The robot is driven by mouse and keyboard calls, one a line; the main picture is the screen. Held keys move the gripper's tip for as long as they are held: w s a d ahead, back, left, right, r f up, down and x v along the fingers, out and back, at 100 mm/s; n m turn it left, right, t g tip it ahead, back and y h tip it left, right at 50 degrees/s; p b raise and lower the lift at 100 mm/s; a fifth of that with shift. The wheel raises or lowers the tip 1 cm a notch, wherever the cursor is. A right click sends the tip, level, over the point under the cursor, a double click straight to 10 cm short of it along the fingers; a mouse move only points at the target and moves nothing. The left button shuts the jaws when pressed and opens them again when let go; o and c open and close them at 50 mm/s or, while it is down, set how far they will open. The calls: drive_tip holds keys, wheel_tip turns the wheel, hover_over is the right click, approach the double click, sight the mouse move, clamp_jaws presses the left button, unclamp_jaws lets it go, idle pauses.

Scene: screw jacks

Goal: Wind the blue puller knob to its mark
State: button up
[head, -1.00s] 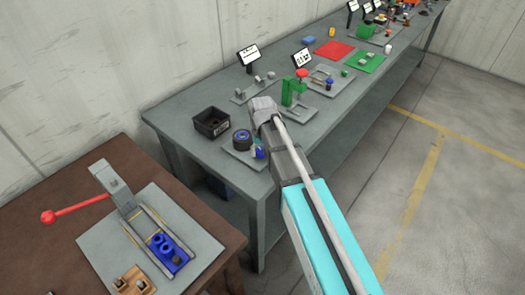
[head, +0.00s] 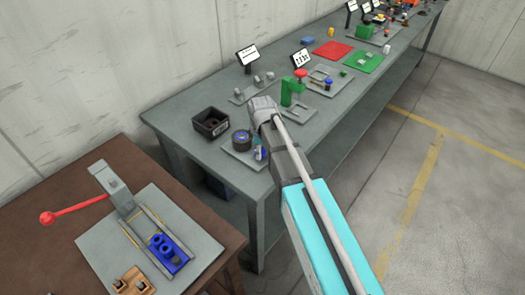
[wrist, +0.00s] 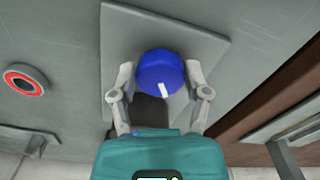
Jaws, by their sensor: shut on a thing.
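The blue puller knob (wrist: 161,71) sits between the two fingers of my gripper (wrist: 159,80) in the wrist view. The fingers are shut on its left and right sides. A white mark shows on the knob's lower rim, right of its middle. The knob stands over a grey plate (wrist: 118,45). A dark part below the knob is partly covered by my wrist. In the head view, my gripper (head: 260,153) is small at the plate (head: 232,154) on the near end of the bench.
A green press (head: 292,92) stands beyond my arm. A brown table (head: 60,215) with a red-handled clamp (head: 75,209) is at left. The floor at right is clear.

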drive_tip(key=n, duration=0.5)
drive_tip(key=shift+n, duration=0.3)
drive_tip(key=n, duration=1.2)
drive_tip(key=shift+w+a+n, duration=0.1)
drive_tip(key=shift+w+n, duration=0.05)
drive_tip(key=shift+n, duration=0.15)
drive_tip(key=n, duration=0.5)
drive_tip(key=shift+a, duration=0.15)
drive_tip(key=o, duration=1.1)
drive_tip(key=shift+w, duration=0.1)
